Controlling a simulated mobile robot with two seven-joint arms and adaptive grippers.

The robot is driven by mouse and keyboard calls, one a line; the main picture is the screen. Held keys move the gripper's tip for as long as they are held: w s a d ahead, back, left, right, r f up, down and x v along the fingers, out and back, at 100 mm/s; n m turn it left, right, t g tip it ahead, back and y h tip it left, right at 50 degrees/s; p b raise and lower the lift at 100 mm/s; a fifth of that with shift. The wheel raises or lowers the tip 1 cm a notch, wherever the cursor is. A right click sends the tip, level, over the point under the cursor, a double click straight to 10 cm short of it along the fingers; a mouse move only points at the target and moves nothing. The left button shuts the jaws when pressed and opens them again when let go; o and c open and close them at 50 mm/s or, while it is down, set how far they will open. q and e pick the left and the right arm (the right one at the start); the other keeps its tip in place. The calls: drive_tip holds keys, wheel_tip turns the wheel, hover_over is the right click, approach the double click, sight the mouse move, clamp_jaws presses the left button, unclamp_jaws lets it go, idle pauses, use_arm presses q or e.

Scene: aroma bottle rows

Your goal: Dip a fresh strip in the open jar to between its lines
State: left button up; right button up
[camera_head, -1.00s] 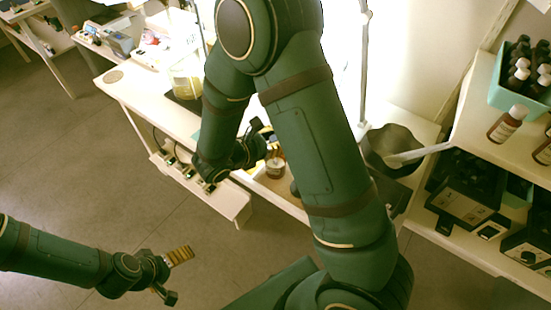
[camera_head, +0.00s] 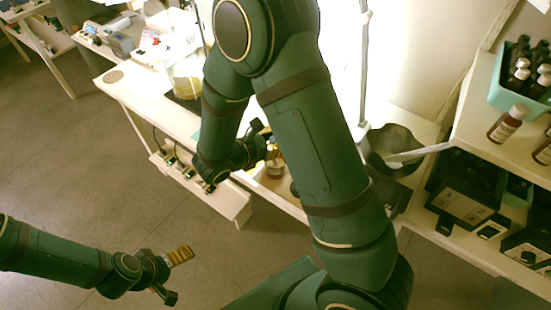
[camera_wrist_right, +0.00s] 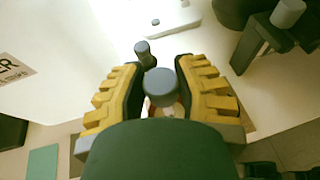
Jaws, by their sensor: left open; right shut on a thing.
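My left gripper (camera_head: 175,274) is open and empty over the floor at the lower left of the head view. My right gripper (camera_head: 262,142) is low over the bench, partly hidden by its arm. In the right wrist view its yellow-padded fingers (camera_wrist_right: 164,62) are closed around a grey-capped thing (camera_wrist_right: 161,84), apparently a bottle; its body is mostly hidden. An amber bottle (camera_head: 274,165) shows beside the right gripper in the head view. I cannot make out a test strip, its lines or an open jar.
A glass vessel with yellowish content (camera_head: 187,82) stands on the bench behind my arm. A dark pot (camera_head: 405,140) with a pale handle is to the right. Shelves at the right hold a teal crate (camera_head: 512,98), amber bottles (camera_head: 503,128) and black devices (camera_head: 458,195). The left floor is clear.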

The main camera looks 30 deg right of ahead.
drive_tip(key=shift+r, duration=0.15)
drive_tip(key=shift+r+p, duration=2.45)
drive_tip(key=shift+r, duration=0.35)
